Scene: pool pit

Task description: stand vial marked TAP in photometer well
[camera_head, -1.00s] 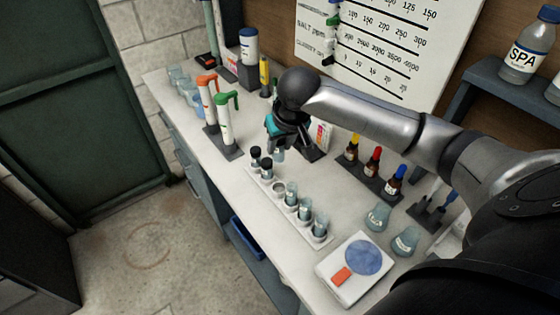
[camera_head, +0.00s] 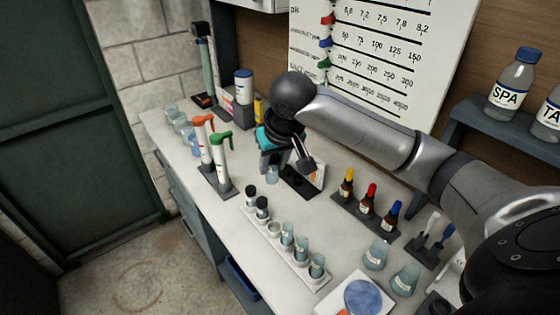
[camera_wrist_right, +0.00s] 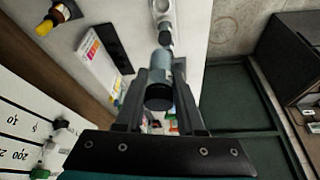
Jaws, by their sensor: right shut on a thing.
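My right gripper (camera_head: 272,165) is shut on a small glass vial (camera_head: 272,176) with a dark cap, above the bench behind the rack's far end. The wrist view shows the vial's dark cap (camera_wrist_right: 159,97) between the two fingers (camera_wrist_right: 160,90); its glass body points away from the gripper. I cannot read TAP on it. A white rack (camera_head: 300,268) holds two dark-capped vials (camera_head: 262,207) and several open glass cups. I cannot tell which device is the photometer; its well is not identifiable. My left gripper is not in view.
A dark tray with a white card box (camera_head: 318,176) is right of the gripper. Dropper bottles (camera_head: 369,196) stand further right. Red and green topped testers (camera_head: 220,160) stand left. A white device with a blue disc (camera_head: 363,296) is at the front. Some bench between is clear.

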